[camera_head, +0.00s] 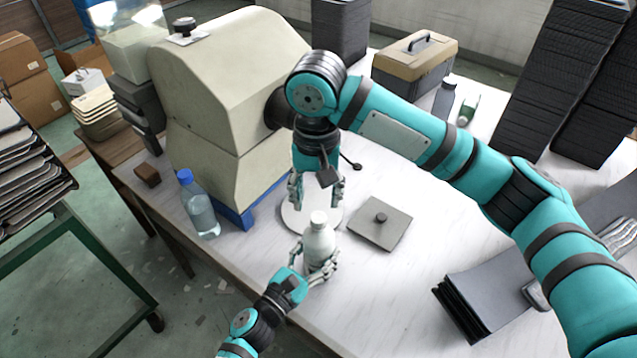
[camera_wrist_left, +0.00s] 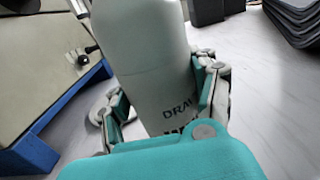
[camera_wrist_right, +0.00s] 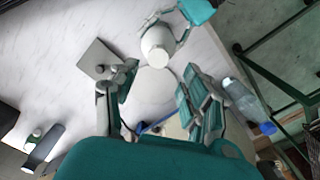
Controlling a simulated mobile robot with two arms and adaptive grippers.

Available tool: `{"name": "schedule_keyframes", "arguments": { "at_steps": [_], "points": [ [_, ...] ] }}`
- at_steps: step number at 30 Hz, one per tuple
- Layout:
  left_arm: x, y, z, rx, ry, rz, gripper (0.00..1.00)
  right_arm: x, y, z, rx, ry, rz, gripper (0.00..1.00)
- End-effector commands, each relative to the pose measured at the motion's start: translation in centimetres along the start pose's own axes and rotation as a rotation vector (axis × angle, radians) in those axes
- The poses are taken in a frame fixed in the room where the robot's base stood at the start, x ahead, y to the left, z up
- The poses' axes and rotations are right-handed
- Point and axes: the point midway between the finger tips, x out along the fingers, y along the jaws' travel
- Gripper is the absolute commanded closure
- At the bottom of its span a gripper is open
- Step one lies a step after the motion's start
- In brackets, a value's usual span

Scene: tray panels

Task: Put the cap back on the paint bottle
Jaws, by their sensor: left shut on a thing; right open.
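The white paint bottle (camera_head: 320,240) stands upright near the table's front edge. My left gripper (camera_head: 317,262) is shut around its body. In the left wrist view the bottle (camera_wrist_left: 165,85) shows dark lettering between the fingers (camera_wrist_left: 163,108). Its pale round top shows in the right wrist view, on the bottle (camera_wrist_right: 157,52); I cannot tell whether this is a cap or the bare neck. No separate cap is clearly visible. My right gripper (camera_head: 316,200) points down, open and empty, above and slightly behind the bottle; its spread fingers also show in the right wrist view (camera_wrist_right: 157,82).
A pale round disc (camera_head: 291,218) lies behind the bottle, with a grey square plate with a knob (camera_head: 375,230) to its right. A large beige machine (camera_head: 215,100) and a blue-capped clear bottle (camera_head: 200,212) stand left. Dark panels (camera_head: 485,300) lie right.

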Motion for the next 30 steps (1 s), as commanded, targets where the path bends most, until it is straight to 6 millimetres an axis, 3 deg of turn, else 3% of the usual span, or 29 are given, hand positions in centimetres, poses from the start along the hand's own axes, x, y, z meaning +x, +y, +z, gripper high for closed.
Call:
{"name": "schedule_keyframes", "arguments": {
  "at_steps": [30],
  "points": [
    [0.0, -0.1, -0.1, -0.001, 0.001, -0.001, 1.0, -1.6, 0.1, -0.1, -2.559, -0.002, 0.0, 0.52]
  ]
}}
